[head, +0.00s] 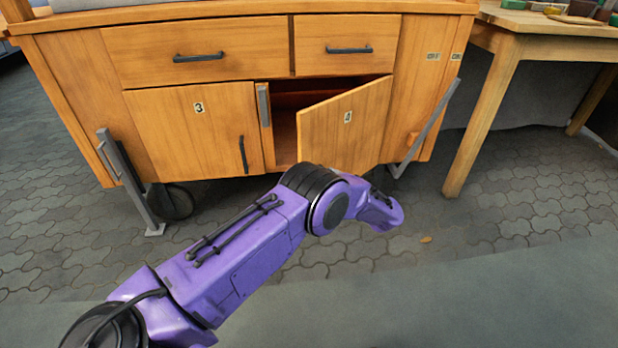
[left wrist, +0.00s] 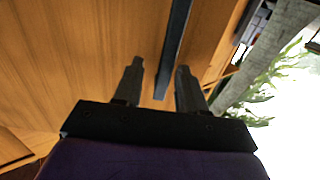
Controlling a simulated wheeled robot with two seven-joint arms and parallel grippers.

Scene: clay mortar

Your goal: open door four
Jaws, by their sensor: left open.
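Door four (head: 362,120), a wooden panel with a small "4" label, stands partly open in the head view. Its left edge is swung out from the cabinet (head: 419,70), and its right edge stays at the frame. A dark gap shows behind it. My purple left arm crosses in front of its lower left part, and no handle of door four shows there. In the left wrist view my left gripper (left wrist: 159,74) is open, its two fingers apart. A dark bar (left wrist: 176,45) runs down between or just beyond them, over a wooden surface. I cannot tell whether they touch.
Door three (head: 190,130) is shut at the left, with a black handle (head: 243,155). Two drawers (head: 205,58) above are shut. Grey slanted struts (head: 432,120) flank the cabinet. A wooden table (head: 497,100) stands at the right.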

